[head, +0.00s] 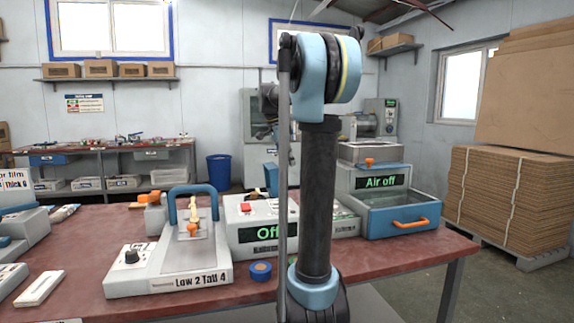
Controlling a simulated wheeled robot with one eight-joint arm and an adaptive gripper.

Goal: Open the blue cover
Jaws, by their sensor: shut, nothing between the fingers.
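The likeliest blue cover (378,221) is the blue-framed front with an orange handle (410,223) on the machine marked "Air off", at the right of the red table. It looks closed, but I cannot be sure how it opens. Another blue part (271,180), with a small orange piece beside it, stands behind the box marked "Off" and is partly hidden by my arm. My arm rises upright in the middle of the head view. My gripper cannot be made out; the upper arm and its blue joint hide what lies behind them.
The press (180,258) marked "Low 2 Tall 4", with a blue arch handle, stands left of my arm. The "Off" box (246,227) is beside it, with a blue tape roll (260,271) in front. Bare red tabletop (75,260) shows at left. Stacked cardboard (505,200) stands at right.

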